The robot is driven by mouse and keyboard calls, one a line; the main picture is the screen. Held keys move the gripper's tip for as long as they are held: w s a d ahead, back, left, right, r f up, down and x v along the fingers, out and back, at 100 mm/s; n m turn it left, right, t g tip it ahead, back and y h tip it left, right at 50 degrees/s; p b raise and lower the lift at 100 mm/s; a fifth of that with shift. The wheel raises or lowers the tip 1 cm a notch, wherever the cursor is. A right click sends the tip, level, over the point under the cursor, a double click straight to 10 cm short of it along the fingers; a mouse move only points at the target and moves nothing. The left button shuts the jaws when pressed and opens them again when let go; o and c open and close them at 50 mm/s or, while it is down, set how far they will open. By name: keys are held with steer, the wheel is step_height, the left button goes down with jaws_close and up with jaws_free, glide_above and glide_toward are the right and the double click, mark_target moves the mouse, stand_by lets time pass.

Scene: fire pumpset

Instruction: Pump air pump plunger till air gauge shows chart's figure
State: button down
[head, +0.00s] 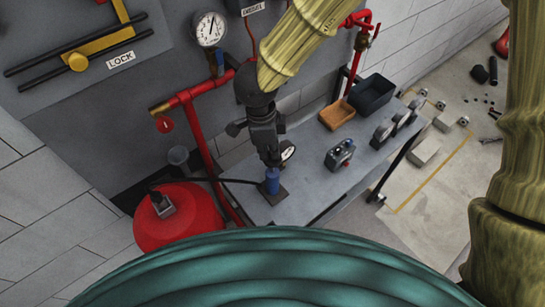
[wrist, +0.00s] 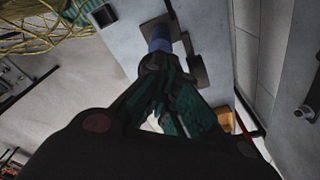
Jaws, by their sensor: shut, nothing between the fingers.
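The air pump is a small blue cylinder (head: 272,181) on a dark base plate at the bench's left end. It also shows in the wrist view as a blue body (wrist: 158,36). My gripper (head: 271,163) points down directly above it, fingers shut and empty. In the wrist view the fingertips (wrist: 154,62) meet in front of the pump's top; I cannot tell whether they touch it. The plunger is hidden behind the fingers. A small white-faced gauge (head: 288,151) sits just right of the fingers, its reading too small to make out. I cannot identify a chart.
The grey bench (head: 315,180) carries a small device (head: 340,155), an orange tray (head: 336,114), a black bin (head: 371,94) and several gauges. A red tank (head: 180,222) stands left, with red pipe (head: 197,92) above. A larger gauge (head: 210,29) hangs on the wall panel.

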mark_target(269, 161)
steer(key=shift+f+b, duration=0.7)
steer(key=shift+f, duration=1.65)
steer(key=shift+a+r+p, duration=0.2)
steer(key=shift+p, duration=0.1)
steer(key=a+p, duration=0.2)
steer(key=shift+a+r, duration=0.3)
step_height(269, 161, up, 12)
steer(key=a, duration=0.1)
steer(key=shift+w+a, duration=0.1)
